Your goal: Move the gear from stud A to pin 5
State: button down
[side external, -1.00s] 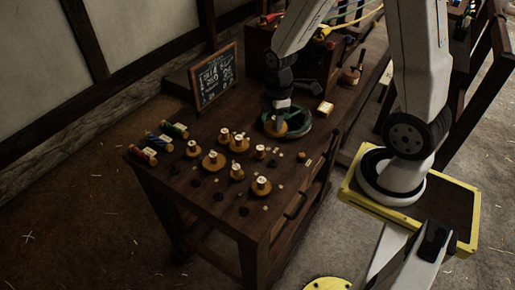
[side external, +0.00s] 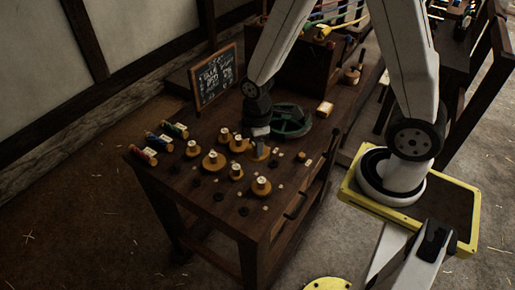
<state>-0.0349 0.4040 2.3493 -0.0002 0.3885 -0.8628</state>
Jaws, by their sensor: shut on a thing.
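My gripper (side external: 260,148) is in the side external view, pointing down among the pegs near the middle of the bench. It is shut on the gear (side external: 261,156), which shows only as a small tan patch low down at the fingers. Whether the gear is around a pin or just above one cannot be told. Several other orange-yellow gears sit on pegs nearby, including one to the left (side external: 210,161) and one toward the front (side external: 261,187). I cannot read which peg is stud A or pin 5.
A round green spoked piece (side external: 290,121) lies just behind and right of my gripper. A chalkboard (side external: 216,78) stands at the back left. Coloured spools (side external: 159,143) lie along the left edge. A pale yellow block (side external: 325,108) is at the right. Dark holes and small pegs are at the front.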

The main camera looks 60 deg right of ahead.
send_near(244, 207)
jog(key=d, duration=0.1)
jog(key=shift+a+f, duration=0.25)
jog(key=shift+a, duration=0.25)
jog(key=shift+f, duration=0.3)
jog(key=shift+f, duration=2.65)
jog(key=shift+f, duration=0.65)
jog(key=shift+c, duration=1.6)
grip_release()
